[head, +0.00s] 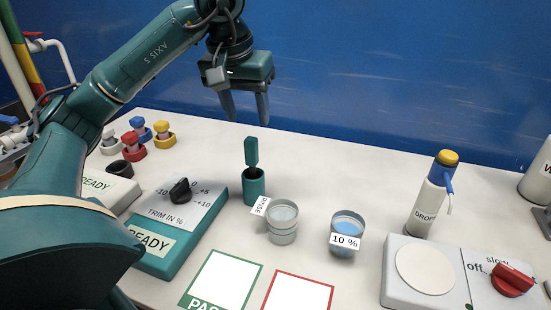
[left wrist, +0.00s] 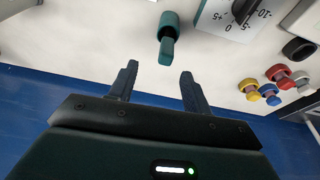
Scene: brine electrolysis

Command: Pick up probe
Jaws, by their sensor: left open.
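The probe (head: 251,152) is a teal, flat-handled piece standing upright in a small teal holder (head: 254,188) on the table. In the left wrist view the probe (left wrist: 167,50) shows beyond the fingertips, roughly between them, with its holder (left wrist: 169,19) behind it. My left gripper (head: 247,119) is open and empty, above and a little behind the probe, fingers pointing down. It also shows in the left wrist view (left wrist: 158,68). The fingers do not touch the probe. The probe's lower end is hidden in the holder. My right gripper is in neither view.
A rinse beaker (head: 283,228) and a 10 % beaker (head: 346,222) stand right of the holder. A trim box (head: 205,222) is close on its left. A dropper bottle (head: 432,195) and a stirrer plate (head: 395,292) are at the right. A blue wall (head: 400,70) rises behind.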

